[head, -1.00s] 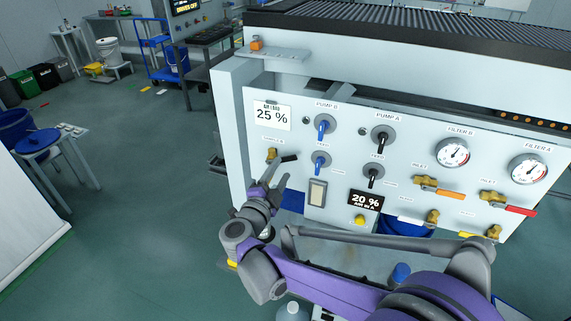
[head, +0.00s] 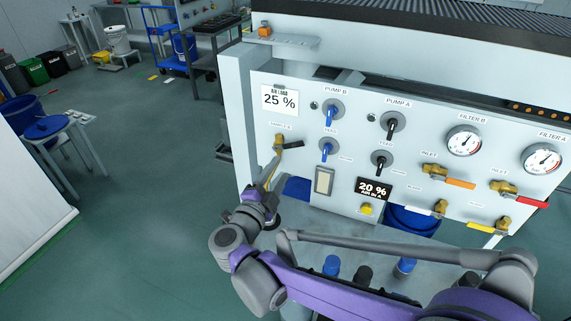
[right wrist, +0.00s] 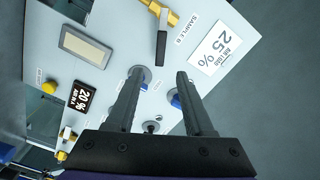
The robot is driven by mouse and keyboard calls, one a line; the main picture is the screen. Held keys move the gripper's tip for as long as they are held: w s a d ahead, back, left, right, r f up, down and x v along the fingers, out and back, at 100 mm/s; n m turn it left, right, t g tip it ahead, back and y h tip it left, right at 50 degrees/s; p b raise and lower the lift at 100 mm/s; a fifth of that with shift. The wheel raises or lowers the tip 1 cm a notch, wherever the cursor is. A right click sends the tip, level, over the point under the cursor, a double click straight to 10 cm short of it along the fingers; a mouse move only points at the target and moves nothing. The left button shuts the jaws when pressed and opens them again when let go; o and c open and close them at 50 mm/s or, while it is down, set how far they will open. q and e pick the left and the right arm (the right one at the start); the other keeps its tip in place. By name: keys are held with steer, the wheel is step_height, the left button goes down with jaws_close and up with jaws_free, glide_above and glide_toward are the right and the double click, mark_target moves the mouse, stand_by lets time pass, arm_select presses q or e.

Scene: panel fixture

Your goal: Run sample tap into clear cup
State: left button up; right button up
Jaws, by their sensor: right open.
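The sample tap (head: 279,141), labelled SAMPLE B, is a brass tap with a black lever (head: 293,145) pointing right in the head view. In the right wrist view the brass body (right wrist: 159,12) is at the top and the lever (right wrist: 162,48) points down toward the space between my fingers. My right gripper (head: 274,162) is just below the tap in the head view. Its two fingers also show in the right wrist view (right wrist: 160,74), apart, with nothing held between them. I cannot make out a clear cup in either view. My left gripper is not in view.
The white panel (head: 440,205) carries blue and black pump knobs, gauges (head: 464,141) and several lever valves. Bottles with blue caps (head: 331,265) stand below, partly behind my right arm. A blue bucket (head: 411,221) is under the panel.

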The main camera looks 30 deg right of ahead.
mark_target(294, 146)
steer(key=p+x, duration=0.1)
steer(key=x, duration=0.9)
steer(key=shift+w+d, duration=0.15)
steer(key=shift+w, duration=0.2)
jaws_close()
stand_by(0.9)
